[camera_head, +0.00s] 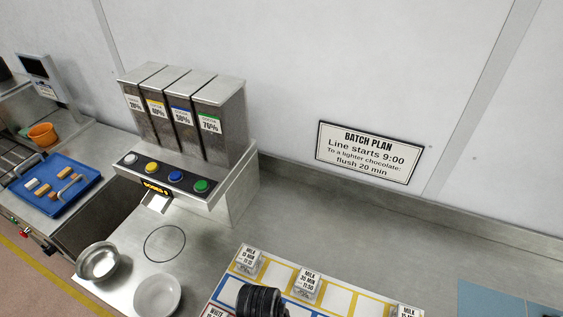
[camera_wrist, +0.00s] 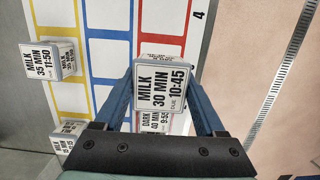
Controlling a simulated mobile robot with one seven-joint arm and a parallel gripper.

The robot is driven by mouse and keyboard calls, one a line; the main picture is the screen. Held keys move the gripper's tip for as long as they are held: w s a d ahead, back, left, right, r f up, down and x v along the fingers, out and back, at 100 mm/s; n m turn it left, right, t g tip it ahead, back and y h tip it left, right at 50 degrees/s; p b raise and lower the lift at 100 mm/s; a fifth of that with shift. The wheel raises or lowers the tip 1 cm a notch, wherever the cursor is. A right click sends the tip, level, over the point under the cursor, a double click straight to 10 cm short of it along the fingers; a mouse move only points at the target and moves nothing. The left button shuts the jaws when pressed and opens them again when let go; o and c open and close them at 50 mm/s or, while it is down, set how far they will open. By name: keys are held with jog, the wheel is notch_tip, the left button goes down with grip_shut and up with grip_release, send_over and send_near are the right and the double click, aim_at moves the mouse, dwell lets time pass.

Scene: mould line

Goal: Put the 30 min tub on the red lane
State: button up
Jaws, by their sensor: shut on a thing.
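My gripper (camera_wrist: 163,68) is shut on a tub labelled "MILK 30 MIN, DUE 10:45" (camera_wrist: 163,88) in the wrist view. The tub is between the two blue fingers, its label facing the camera. In that view it overlaps the red lane (camera_wrist: 173,40) of the white board; I cannot tell its height above the board. In the head view, my dark wrist covers part of the board, and the held tub is hidden.
The yellow lane (camera_wrist: 67,14) carries the "MILK 35 MIN" tub (camera_wrist: 45,60) and another tub (camera_wrist: 68,135). The blue lane (camera_wrist: 105,45) looks bare where visible. In the head view, bowls (camera_head: 98,262), a dispenser (camera_head: 185,115) and a blue tray (camera_head: 50,187) stand left.

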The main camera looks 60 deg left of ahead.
jog(key=shift+f, duration=3)
jog(key=shift+f, duration=0.15)
jog(key=o, duration=1.4)
jog(key=shift+o, duration=0.2)
jog(key=r, duration=0.4)
jog(key=a+r, duration=0.1)
jog(key=r, duration=0.3)
jog(key=s+r, duration=0.1)
jog(key=r, duration=0.3)
jog(key=shift+a+r, duration=0.1)
jog(key=shift+a, duration=0.1)
jog(key=shift+w, duration=0.1)
